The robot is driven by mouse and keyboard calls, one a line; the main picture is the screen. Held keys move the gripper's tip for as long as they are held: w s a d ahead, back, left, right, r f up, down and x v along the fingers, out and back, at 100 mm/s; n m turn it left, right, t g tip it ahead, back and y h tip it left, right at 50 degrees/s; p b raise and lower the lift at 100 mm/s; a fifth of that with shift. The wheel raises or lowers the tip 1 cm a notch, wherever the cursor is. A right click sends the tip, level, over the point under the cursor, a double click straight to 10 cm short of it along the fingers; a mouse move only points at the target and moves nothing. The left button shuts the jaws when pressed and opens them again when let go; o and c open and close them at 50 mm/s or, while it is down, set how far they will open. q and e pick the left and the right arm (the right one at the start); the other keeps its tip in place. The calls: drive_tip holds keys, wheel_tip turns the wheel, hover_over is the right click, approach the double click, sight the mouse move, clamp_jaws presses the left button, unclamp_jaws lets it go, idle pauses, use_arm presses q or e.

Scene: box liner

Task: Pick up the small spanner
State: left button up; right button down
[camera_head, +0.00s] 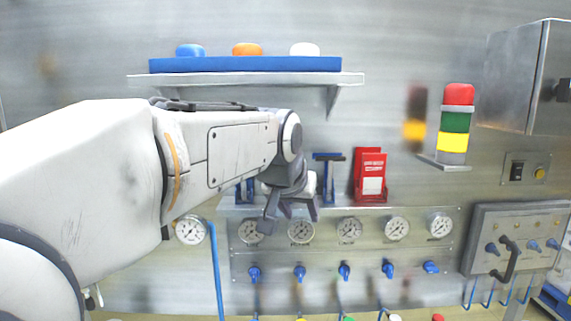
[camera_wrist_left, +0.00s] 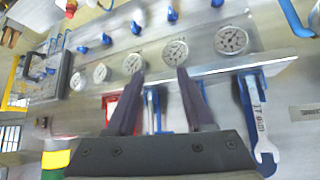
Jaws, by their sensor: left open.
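My left gripper (camera_head: 292,213) is open in front of the wall rack, its fingers pointing down in the head view. In the left wrist view the open fingers (camera_wrist_left: 160,76) frame a small spanner (camera_wrist_left: 152,110) hanging at a blue holder. It shows in the gap between the fingers, and nothing is gripped. I cannot tell how far in front of it the fingers are. A second, larger-looking spanner marked 17 mm (camera_wrist_left: 260,125) hangs at another blue holder to the right in that view. In the head view the spanners are largely hidden by my arm and gripper. My right gripper is not in view.
A red holder (camera_head: 370,175) stands right of the blue holder (camera_head: 328,178) on the rack ledge. Gauges (camera_head: 349,229) and blue valves (camera_head: 344,270) line the panel below. A shelf (camera_head: 250,78) is above. A signal tower (camera_head: 456,125) is at the right.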

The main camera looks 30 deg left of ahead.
use_arm(q)
drive_tip(key=s+a+r+n+t+y, duration=0.15)
drive_tip(key=a+r+n+y, duration=0.25)
drive_tip(key=a+r, duration=0.8)
drive_tip(key=p+x, duration=0.1)
drive_tip(key=x, duration=0.2)
drive_tip(key=p+x, duration=0.2)
drive_tip(key=x, duration=0.1)
drive_tip(key=s+a+p+x, duration=0.1)
drive_tip(key=p+x, duration=0.1)
drive_tip(key=x, duration=0.2)
drive_tip(key=shift+a+f, duration=0.1)
drive_tip(key=shift+f, duration=0.15)
drive_tip(key=shift+w+a+f, duration=0.15)
drive_tip(key=shift+w+f, duration=0.15)
clamp_jaws()
